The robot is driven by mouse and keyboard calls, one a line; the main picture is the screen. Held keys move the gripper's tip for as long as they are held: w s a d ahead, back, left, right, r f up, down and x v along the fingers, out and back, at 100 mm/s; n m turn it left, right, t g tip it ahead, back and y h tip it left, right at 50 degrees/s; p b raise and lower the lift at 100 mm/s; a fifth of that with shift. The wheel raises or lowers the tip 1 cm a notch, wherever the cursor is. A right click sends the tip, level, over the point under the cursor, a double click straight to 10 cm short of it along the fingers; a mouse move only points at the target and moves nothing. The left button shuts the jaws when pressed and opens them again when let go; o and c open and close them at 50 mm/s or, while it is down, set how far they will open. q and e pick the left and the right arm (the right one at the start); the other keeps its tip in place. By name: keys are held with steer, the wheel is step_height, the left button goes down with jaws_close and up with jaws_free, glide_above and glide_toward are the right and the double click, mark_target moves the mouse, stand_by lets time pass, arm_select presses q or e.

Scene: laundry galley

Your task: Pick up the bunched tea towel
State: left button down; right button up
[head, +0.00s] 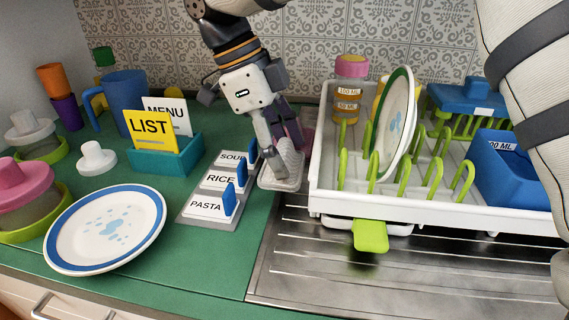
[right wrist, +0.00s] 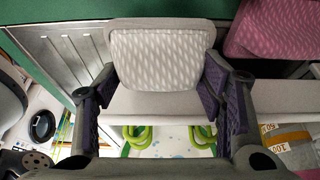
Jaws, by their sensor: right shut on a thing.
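My right gripper (head: 277,140) reaches down from the top middle of the head view, between the label holder and the dish rack. It is shut on a pale grey, white-patterned bunched tea towel (head: 284,172). In the right wrist view, the tea towel (right wrist: 160,60) sits between the two purple-padded fingers of the right gripper (right wrist: 160,82). The head view does not clearly show whether the towel touches the surface below. The fingers hide part of it. My left gripper is not in view.
The white dish rack (head: 440,204) stands close right, with green prongs and an upright plate (head: 396,125). A label holder (head: 207,207) and a flat plate (head: 105,230) are at left. A pink patterned cloth (right wrist: 272,30) lies near the towel. Bare steel drainer (head: 420,275) is in front.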

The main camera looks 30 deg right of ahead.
steer(key=a+r, duration=0.2)
steer(key=s+a+r, duration=0.1)
steer(key=r, duration=0.1)
steer(key=shift+a+r, duration=0.25)
steer(key=shift+a, duration=0.15)
steer(key=s+a+r, duration=0.3)
steer(key=a+r, duration=0.1)
steer(key=a, duration=0.5)
steer(key=shift+a+r, duration=0.15)
steer(key=shift+r, duration=0.25)
steer(key=shift+w, duration=0.1)
steer(key=shift+o, duration=1.1)
steer(key=shift+c, duration=0.5)
